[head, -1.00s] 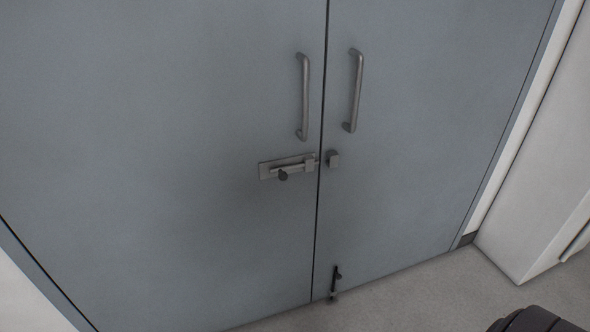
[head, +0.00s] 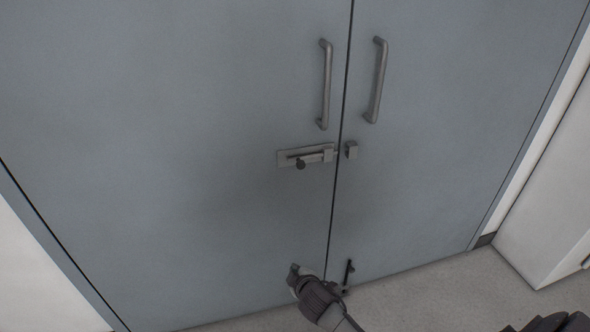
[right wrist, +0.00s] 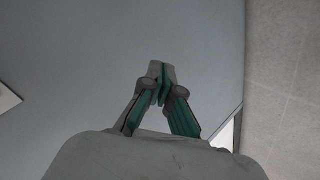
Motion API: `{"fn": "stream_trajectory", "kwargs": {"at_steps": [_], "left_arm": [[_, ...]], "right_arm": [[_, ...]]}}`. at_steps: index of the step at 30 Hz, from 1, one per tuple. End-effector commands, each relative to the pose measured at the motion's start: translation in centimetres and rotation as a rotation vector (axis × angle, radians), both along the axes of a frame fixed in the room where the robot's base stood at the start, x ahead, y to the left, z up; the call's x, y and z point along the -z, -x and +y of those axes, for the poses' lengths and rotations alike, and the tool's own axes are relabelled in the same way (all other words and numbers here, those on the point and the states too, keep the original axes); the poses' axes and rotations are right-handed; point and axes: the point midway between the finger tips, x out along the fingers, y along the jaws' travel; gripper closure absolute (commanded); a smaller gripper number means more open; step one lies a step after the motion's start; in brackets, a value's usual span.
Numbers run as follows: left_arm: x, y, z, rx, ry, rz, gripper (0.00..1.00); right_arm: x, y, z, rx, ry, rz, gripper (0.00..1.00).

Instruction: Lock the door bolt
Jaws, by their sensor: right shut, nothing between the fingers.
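A grey slide bolt (head: 290,158) is mounted on the left door leaf (head: 200,110), with a dark round knob (head: 300,164) below its rod. Its catch (head: 351,149) sits on the right door leaf (head: 430,140), just across the gap. The rod's end shows near the gap; I cannot tell whether it enters the catch. My right gripper (head: 294,270) is low in the head view, below the bolt and apart from it. In the right wrist view its fingers (right wrist: 162,82) are shut and empty before a plain grey surface. My left gripper is out of view.
Two upright pull handles, left (head: 325,85) and right (head: 376,80), stand above the bolt. A small dark fitting (head: 348,273) is at the door's bottom near the gap. A white cabinet (head: 550,200) stands at the right. The door face around the bolt is clear.

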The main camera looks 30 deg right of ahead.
Motion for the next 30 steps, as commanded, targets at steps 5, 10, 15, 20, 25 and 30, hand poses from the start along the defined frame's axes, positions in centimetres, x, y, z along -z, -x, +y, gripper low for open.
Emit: {"fn": "stream_trajectory", "kwargs": {"at_steps": [5,10,15,20,25,30], "left_arm": [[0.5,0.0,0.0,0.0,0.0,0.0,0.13],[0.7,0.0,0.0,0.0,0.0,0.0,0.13],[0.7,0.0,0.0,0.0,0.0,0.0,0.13],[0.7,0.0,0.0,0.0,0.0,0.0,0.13],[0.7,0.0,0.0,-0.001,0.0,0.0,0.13],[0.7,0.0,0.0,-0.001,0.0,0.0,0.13]], "right_arm": [[-13.9,-5.0,-0.6,-0.016,0.147,-0.235,1.0],[-23.0,-5.9,-1.0,-0.003,0.24,-0.38,1.0],[-26.8,-5.8,-1.2,0.009,0.28,-0.44,1.0],[-27.2,-5.8,-1.3,0.011,0.285,-0.447,1.0],[-27.2,-5.8,-1.2,0.011,0.284,-0.447,1.0],[-27.1,-6.6,-1.5,0.011,0.283,-0.447,1.0]]}}
